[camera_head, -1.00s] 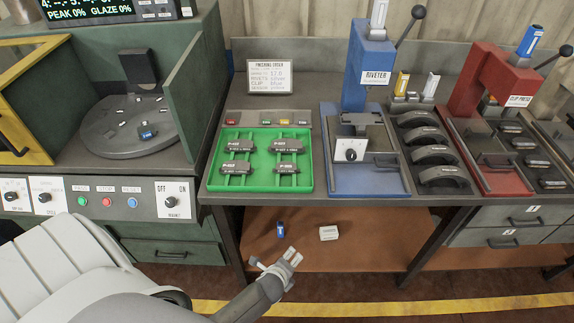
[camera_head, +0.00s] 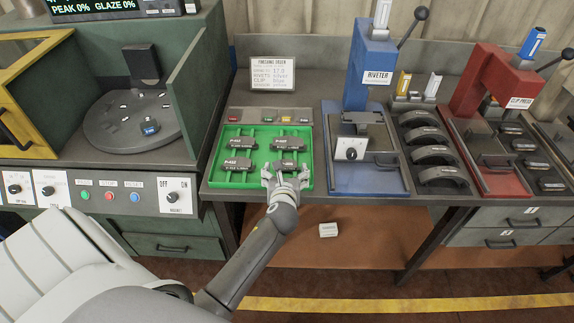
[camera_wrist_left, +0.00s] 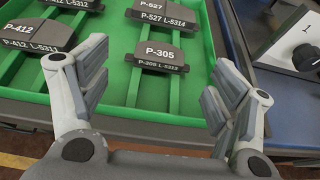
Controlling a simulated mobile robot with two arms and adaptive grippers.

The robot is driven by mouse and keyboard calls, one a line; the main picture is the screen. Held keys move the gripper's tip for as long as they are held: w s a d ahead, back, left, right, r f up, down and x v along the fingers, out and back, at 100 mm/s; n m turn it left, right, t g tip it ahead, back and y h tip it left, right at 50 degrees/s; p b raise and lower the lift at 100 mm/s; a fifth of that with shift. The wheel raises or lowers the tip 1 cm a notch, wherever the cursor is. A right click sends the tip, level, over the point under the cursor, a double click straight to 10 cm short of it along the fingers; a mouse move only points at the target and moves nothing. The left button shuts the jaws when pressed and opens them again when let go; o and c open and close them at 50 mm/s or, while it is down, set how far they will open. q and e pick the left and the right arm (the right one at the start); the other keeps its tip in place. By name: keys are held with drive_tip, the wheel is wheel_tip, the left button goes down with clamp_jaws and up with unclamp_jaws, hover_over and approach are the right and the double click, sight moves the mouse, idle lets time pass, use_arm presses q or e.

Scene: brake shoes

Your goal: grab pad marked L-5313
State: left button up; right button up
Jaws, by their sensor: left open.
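The pad marked P-305 L-5313 (camera_wrist_left: 162,56) is a dark grey brake pad in the green tray (camera_wrist_left: 182,108). In the head view this pad (camera_head: 289,165) is the front right one of the tray. My left gripper (camera_head: 285,179) is over the tray's front edge, just in front of the pad. In the left wrist view the fingers of my left gripper (camera_wrist_left: 158,85) are spread wide and empty, with the pad centred beyond the gap. The pad does not look touched. My right gripper is not in view.
Pad P-527 L-5314 (camera_wrist_left: 160,14) lies just behind, and pad P-412 (camera_wrist_left: 38,35) lies left. The blue riveter (camera_head: 367,75) stands right of the tray. A turntable (camera_head: 125,115) is on the left. A row of dark curved shoes (camera_head: 440,152) lies farther right.

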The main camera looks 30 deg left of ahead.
sight(287, 163)
use_arm(q)
drive_tip(key=shift+f+x, duration=0.15)
drive_tip(key=shift+x, duration=1.45)
drive_tip(key=shift+f+x, duration=0.2)
drive_tip(key=shift+x, duration=1.4)
drive_tip(key=shift+s+d, duration=0.1)
drive_tip(key=shift+d, duration=0.05)
drive_tip(key=c, duration=1.1)
